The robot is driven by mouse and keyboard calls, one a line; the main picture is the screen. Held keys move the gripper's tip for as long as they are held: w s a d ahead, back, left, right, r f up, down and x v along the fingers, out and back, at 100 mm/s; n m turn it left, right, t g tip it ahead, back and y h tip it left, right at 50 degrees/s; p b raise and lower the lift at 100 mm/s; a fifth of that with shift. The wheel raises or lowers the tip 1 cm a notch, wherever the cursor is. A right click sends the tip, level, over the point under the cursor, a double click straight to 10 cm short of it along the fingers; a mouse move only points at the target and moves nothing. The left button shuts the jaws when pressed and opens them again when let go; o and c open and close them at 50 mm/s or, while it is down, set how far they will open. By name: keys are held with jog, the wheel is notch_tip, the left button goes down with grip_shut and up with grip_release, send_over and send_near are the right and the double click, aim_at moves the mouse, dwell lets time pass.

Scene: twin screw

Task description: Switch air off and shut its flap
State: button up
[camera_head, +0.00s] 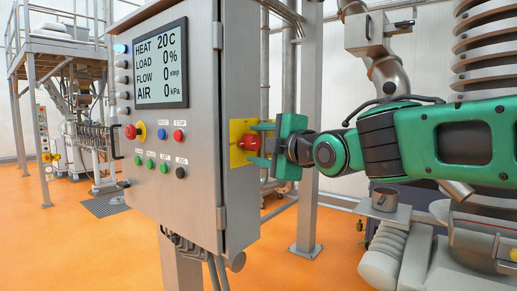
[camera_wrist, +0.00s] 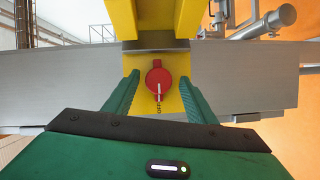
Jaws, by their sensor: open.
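The grey control cabinet (camera_head: 190,190) has a display (camera_head: 160,62) reading AIR 0 kPa. On its right side, a red knob (camera_head: 249,142) sits on a yellow plate (camera_head: 236,130). In the wrist view the round knob (camera_wrist: 153,78) has a white mark pointing down towards the lettering OFF. A yellow piece with two raised sides (camera_wrist: 185,18), seemingly the flap, stands up above the knob and leaves it uncovered. My green gripper (camera_head: 262,144) is open, one finger on each side of the knob. In the wrist view its fingertips (camera_wrist: 159,78) appear apart from the knob.
The cabinet front holds several coloured buttons (camera_head: 163,168) and a red knob (camera_head: 131,131). A metal post (camera_head: 307,190) stands behind my gripper. A metal cup (camera_head: 386,198) rests on a ledge at the right. The orange floor (camera_head: 300,270) is clear in front.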

jog(key=v, duration=1)
jog(key=shift+s, duration=0.25)
jog(key=shift+d+f, duration=0.1)
jog(key=s+d+f+m+g+h, duration=0.2)
jog(key=d+f+m+g+h, duration=0.45)
jog(key=d+f+m, duration=1.1)
jog(key=s+d+f+m+g+h, duration=0.3)
jog(key=s+d+f, duration=0.7)
jog(key=d+f, duration=0.3)
jog(key=s+d+f+m+g, duration=0.2)
jog(key=s+m, duration=0.2)
jog(key=s, duration=0.3)
jog(key=s+d+f+m+g+y, duration=0.1)
jog(key=s+d+f+m+g, duration=0.1)
jog(key=s, duration=0.5)
jog(key=shift+f+m+g, duration=0.75)
jog(key=shift+f+m, duration=0.05)
jog(key=shift+m, duration=0.15)
jog(key=shift+d, duration=0.15)
